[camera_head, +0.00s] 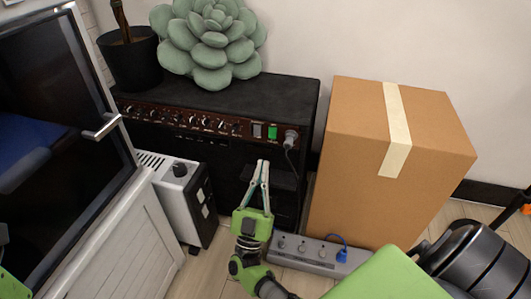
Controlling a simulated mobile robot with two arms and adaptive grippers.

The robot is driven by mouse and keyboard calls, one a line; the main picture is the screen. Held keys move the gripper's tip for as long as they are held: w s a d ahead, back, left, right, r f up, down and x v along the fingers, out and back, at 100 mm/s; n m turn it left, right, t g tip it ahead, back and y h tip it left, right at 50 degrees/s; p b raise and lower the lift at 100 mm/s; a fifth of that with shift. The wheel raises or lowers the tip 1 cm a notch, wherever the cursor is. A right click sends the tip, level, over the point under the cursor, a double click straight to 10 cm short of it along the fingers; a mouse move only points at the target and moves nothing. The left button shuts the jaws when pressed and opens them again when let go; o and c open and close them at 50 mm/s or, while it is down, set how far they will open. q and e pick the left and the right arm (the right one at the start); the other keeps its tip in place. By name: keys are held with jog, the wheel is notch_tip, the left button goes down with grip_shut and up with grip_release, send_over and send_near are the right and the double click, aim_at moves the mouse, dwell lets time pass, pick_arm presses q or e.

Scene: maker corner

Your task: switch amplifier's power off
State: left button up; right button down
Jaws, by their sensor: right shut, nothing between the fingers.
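The black amplifier (240,98) stands against the wall, with a dark red control strip and a row of knobs across its upper front. Near the strip's right end are a grey switch (257,131) and a green, lit-looking switch (272,132). A plug with a cable (290,139) sits just right of them. My right gripper (263,164) is in front of the amplifier, below the switches, pointing up with its fingers together and empty. It appears apart from the switches. My left gripper is not in view.
A cardboard box (440,165) stands close on the right. A grey power strip (288,253) with a blue plug lies on the floor in front. A white-and-black unit (175,205) and a white cabinet (110,240) stand left. A succulent (212,42) and a black pot (133,65) top the amplifier.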

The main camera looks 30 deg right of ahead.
jog(key=shift+a+r+v, duration=0.1)
jog(key=shift+r+v, duration=0.05)
jog(key=shift+v, duration=1)
jog(key=shift+a+r+v, duration=0.1)
jog(key=shift+a+v, duration=0.05)
jog(key=shift+v, duration=1)
jog(key=shift+s, duration=0.2)
